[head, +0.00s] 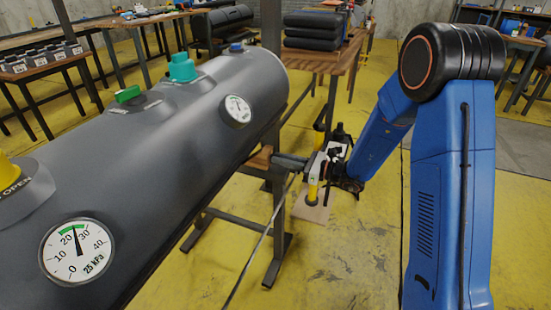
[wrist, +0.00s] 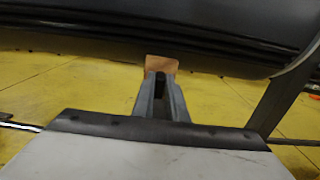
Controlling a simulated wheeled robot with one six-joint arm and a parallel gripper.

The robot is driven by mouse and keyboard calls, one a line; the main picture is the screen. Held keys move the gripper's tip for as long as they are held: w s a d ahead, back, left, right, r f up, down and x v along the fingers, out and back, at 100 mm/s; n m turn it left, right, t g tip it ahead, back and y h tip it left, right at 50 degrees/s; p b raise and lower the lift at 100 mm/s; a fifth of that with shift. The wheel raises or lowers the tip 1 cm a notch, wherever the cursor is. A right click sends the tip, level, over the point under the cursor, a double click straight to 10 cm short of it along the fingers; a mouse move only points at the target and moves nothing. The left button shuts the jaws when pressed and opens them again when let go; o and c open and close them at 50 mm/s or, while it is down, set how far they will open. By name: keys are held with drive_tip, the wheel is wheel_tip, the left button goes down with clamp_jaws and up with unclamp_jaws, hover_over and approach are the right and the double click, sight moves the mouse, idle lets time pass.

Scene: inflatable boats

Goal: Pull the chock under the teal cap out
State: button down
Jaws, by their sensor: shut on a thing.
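The teal cap (head: 182,67) sits on top of a large dark grey inflatable tube (head: 170,140). A wooden chock (head: 260,158) shows at the tube's underside, roughly in line with the teal cap and the small gauge below it. My gripper (head: 278,160) reaches in from the right with its fingers shut on the chock's outer end. In the wrist view, the chock (wrist: 162,64) is a light brown block at the tips of my gripper's fingers (wrist: 161,88), close under the tube's dark edge. The chock's inner part is hidden beneath the tube.
Green (head: 127,94), blue (head: 236,47) and yellow (head: 8,170) caps stand on the same tube. A near gauge (head: 77,251) and a far gauge (head: 238,110) are on its side. A metal stand (head: 275,235) is below. Yellow floor (head: 340,260) is open in front and right.

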drive_tip(key=shift+v, duration=1.25)
drive_tip(key=c, duration=1.8)
unclamp_jaws()
drive_tip(key=shift+d, duration=0.2)
drive_tip(key=shift+o, duration=0.2)
drive_tip(key=shift+d, duration=0.1)
drive_tip(key=v, duration=1.7)
drive_tip(key=shift+s+d, duration=0.1)
